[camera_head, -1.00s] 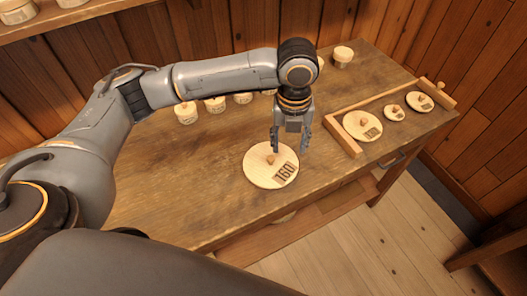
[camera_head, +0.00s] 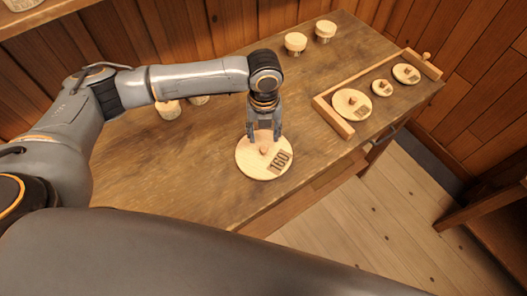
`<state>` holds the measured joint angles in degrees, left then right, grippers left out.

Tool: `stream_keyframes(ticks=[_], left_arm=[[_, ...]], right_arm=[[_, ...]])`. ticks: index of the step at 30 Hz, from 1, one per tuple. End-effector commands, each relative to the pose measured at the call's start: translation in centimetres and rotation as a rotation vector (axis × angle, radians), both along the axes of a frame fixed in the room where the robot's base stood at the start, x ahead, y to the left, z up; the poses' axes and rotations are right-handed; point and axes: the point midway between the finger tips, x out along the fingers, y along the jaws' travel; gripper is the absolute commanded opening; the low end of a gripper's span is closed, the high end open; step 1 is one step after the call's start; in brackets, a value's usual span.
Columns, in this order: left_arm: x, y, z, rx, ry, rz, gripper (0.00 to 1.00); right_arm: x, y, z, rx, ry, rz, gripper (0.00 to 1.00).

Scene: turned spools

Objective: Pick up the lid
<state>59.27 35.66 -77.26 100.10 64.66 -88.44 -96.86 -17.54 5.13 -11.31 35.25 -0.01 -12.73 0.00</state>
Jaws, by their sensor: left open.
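A round, pale wooden lid (camera_head: 257,169) lies flat on the wooden table, near its front edge. I cannot tell whether the fingertips touch the lid. My right gripper is not in view.
Pale wooden pots (camera_head: 295,43), (camera_head: 325,31) stand at the back. Another pot (camera_head: 168,109) is partly behind my arm. The table left of the lid is clear.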

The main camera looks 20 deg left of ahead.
Motion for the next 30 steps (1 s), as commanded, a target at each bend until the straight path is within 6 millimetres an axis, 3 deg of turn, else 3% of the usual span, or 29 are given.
stream_keyframes(ticks=[5, 9, 18, 25, 30], left_arm=[[-1.2, -0.3, -2.2, 0.001, 0.007, -0.001, 0.48], [-1.2, -0.3, -4.2, 0.001, 0.004, 0.001, 0.48], [-1.1, -0.3, -4.9, 0.001, 0.001, -0.001, 0.48], [-1.1, -0.3, -4.8, 0.001, 0.001, -0.001, 0.03], [-1.1, -0.3, -4.8, 0.001, 0.001, -0.001, 0.0]], right_arm=[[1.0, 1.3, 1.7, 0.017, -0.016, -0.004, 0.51], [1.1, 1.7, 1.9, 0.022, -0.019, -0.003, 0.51], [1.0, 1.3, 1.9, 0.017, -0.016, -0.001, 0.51], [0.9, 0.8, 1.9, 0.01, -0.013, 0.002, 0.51], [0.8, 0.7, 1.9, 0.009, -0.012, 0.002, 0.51]])
